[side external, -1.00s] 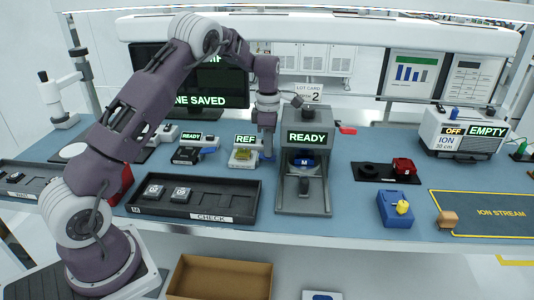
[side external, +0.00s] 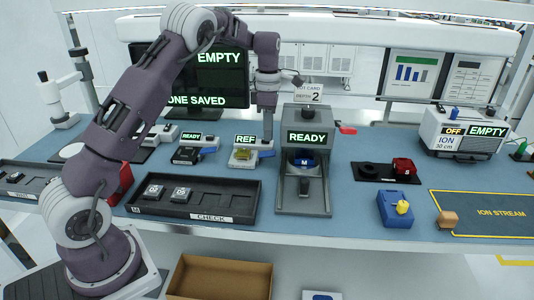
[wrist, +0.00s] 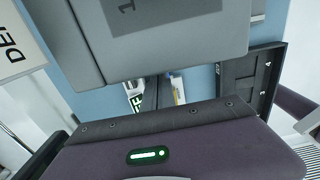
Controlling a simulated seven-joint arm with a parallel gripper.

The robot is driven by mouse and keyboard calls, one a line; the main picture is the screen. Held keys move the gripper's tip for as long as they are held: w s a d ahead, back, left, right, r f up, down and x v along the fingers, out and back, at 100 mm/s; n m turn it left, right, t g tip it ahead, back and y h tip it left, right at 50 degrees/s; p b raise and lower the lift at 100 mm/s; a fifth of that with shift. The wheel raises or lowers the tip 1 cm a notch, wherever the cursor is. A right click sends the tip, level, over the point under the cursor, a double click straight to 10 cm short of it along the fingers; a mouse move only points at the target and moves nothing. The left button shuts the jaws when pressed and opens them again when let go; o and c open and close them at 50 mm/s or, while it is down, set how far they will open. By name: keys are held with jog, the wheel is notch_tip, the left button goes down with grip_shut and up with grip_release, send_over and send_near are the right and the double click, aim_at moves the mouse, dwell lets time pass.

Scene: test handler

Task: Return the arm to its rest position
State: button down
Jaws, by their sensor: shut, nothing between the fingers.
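My gripper (side external: 265,124) hangs pointing down above the bench, behind and left of the READY handler station and just above the REF fixture. Its fingers are shut with nothing between them. In the wrist view the narrow closed fingers (wrist: 150,95) show past the purple wrist housing. My arm is bent upward from its base at the left, with its elbow high in front of the screen.
The handler station (side external: 307,203) stands close at the right of my gripper. The REF fixture (side external: 246,161) is below it. A dark CHECK tray (side external: 235,200) holds two chips. A monitor (side external: 222,92) stands behind. A blue block (side external: 391,216) sits further right.

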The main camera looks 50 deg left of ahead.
jog(key=shift+r, duration=0.7)
jog(key=s+d+r+m+t, duration=0.3)
jog(key=s+d+r+m, duration=0.95)
jog(key=s+r, duration=0.25)
jog(key=s+d+f+m+t, duration=0.1)
jog(key=s+d+f+m, duration=0.1)
jog(key=s+m, duration=0.5)
jog(key=s+d+f+m+t, duration=0.1)
jog(key=s+d+m, duration=0.2)
jog(key=s+m, duration=0.4)
jog(key=s, duration=0.4)
jog(key=shift+s+f+t, duration=0.2)
jog(key=shift+f+t, duration=0.1)
jog(key=shift+f, duration=0.05)
